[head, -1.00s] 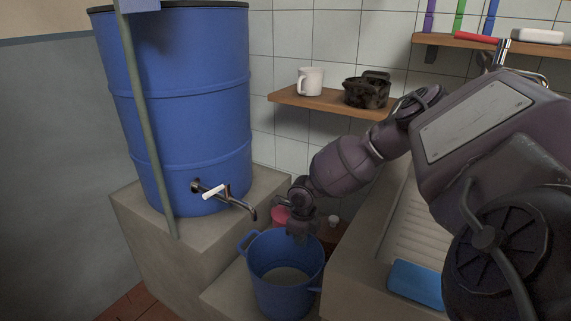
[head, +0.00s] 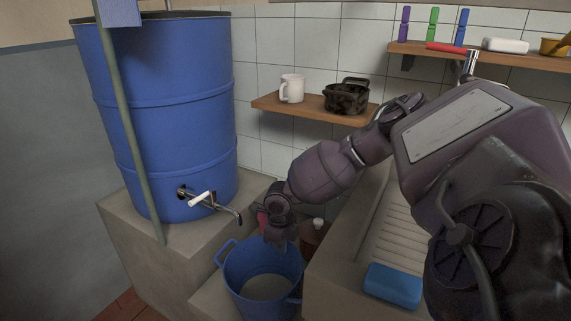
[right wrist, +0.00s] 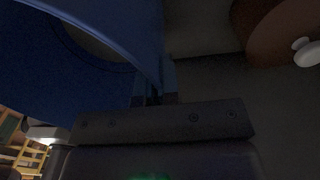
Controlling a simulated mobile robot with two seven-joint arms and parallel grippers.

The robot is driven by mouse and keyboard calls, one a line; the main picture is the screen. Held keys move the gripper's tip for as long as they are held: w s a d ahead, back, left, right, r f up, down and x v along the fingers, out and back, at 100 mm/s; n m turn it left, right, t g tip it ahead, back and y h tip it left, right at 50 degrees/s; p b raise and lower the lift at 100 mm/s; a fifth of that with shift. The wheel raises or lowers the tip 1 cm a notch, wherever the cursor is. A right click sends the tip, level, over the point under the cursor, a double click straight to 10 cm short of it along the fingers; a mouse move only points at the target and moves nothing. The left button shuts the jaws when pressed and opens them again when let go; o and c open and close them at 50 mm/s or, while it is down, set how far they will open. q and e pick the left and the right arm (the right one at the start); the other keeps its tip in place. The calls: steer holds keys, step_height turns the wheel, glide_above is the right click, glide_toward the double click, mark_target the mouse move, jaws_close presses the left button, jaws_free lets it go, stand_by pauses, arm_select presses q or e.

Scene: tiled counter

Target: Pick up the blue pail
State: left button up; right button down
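The blue pail (head: 263,280) stands upright, open and seemingly empty, on the low concrete ledge below the barrel's tap, with a lug on each side. My right gripper (head: 279,240) points down at the pail's far rim. In the right wrist view its fingers (right wrist: 155,98) are close together with the pail's thin wall (right wrist: 148,45) between them, so it looks shut on the rim. The fingertips are dark and partly hidden there. My left gripper is in neither view.
A large blue barrel (head: 165,110) with a tap (head: 205,199) stands on a concrete block at left. A brown bottle (head: 314,238) with a white cap and a pink object (head: 262,222) are behind the pail. A sink (head: 345,270) with a blue block (head: 393,285) is at right.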

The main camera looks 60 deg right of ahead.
steer(key=r+p, duration=0.2)
steer(key=r, duration=0.9)
steer(key=shift+w+p, duration=0.2)
steer(key=shift+p, duration=0.1)
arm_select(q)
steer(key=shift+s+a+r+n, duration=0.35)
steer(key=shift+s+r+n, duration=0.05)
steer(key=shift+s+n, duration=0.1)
arm_select(e)
step_height(320, 180, up, 2)
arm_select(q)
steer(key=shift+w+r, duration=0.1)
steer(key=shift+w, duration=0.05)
